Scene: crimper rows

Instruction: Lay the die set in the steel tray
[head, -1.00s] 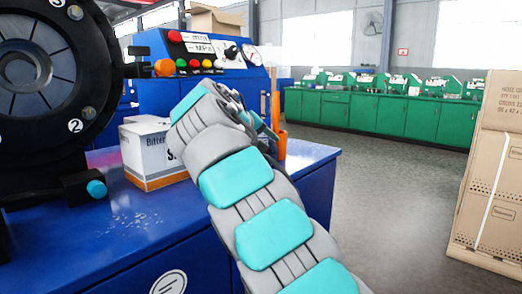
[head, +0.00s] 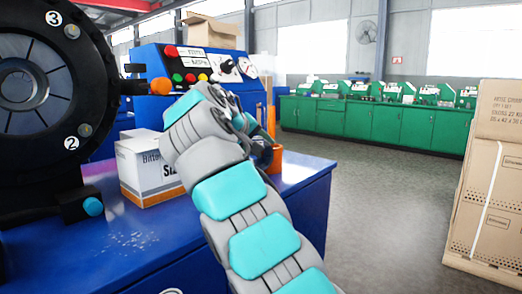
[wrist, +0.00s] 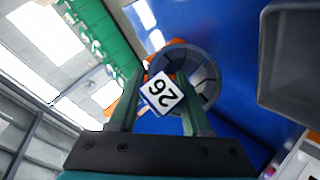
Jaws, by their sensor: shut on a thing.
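My gripper (wrist: 161,92) is shut on the die set (wrist: 203,72) in the wrist view. The steel tray (wrist: 268,62) is a dark grey, shallow box at the right of the wrist view, apart from the die set. In the head view my arm covers most of the gripper, the die set cannot be made out, and I cannot pick out the tray.
A white and orange carton (head: 150,170) stands on the blue bench (head: 118,245) left of my arm. A black crimper head (head: 35,100) is at far left. An orange cup (head: 277,158) stands just beyond my gripper. Stacked cardboard boxes (head: 492,190) stand at right; the floor between is clear.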

